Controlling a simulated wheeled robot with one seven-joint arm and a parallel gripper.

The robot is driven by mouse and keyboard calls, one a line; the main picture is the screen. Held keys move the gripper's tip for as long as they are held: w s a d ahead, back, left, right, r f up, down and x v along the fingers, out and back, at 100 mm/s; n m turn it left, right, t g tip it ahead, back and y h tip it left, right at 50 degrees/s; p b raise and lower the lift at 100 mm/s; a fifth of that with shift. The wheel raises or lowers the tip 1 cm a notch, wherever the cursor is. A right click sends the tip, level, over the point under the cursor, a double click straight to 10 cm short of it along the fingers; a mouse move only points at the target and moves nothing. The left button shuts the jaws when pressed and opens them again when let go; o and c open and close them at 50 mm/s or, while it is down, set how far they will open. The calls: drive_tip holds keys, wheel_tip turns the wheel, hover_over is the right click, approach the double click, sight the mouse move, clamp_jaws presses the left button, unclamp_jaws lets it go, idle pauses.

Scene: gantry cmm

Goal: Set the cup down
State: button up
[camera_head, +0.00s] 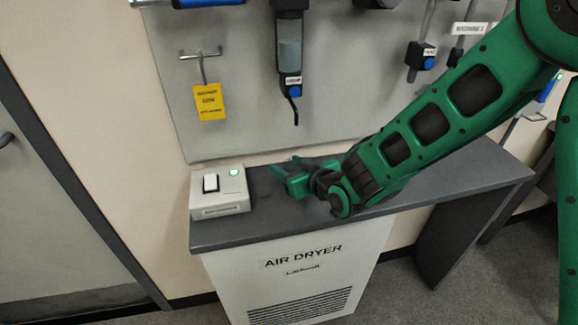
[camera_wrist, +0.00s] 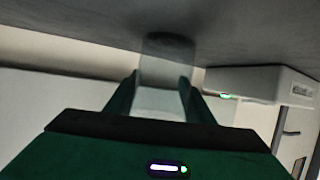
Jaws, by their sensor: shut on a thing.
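A pale, see-through cup (camera_wrist: 160,70) stands between the two green fingers of my gripper (camera_wrist: 158,80) in the wrist view. The fingers are shut on its sides. The cup's far end meets a dark patch on the dark grey counter top (camera_wrist: 60,22); I cannot tell whether it touches the counter or is just above it. In the head view my gripper (camera_head: 288,175) is low over the counter (camera_head: 440,172), right of a white switch box. The cup cannot be made out there.
The white switch box (camera_head: 219,193) with a green light is close to my gripper; it also shows in the wrist view (camera_wrist: 262,82). A grey tool panel (camera_head: 235,65) with hanging tools and a yellow tag (camera_head: 209,102) rises behind. The counter's right side looks clear.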

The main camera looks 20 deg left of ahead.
drive_tip(key=o, duration=1)
drive_tip(key=shift+f, duration=0.1)
drive_tip(key=v, duration=1.2)
drive_tip(key=shift+w+d, duration=0.1)
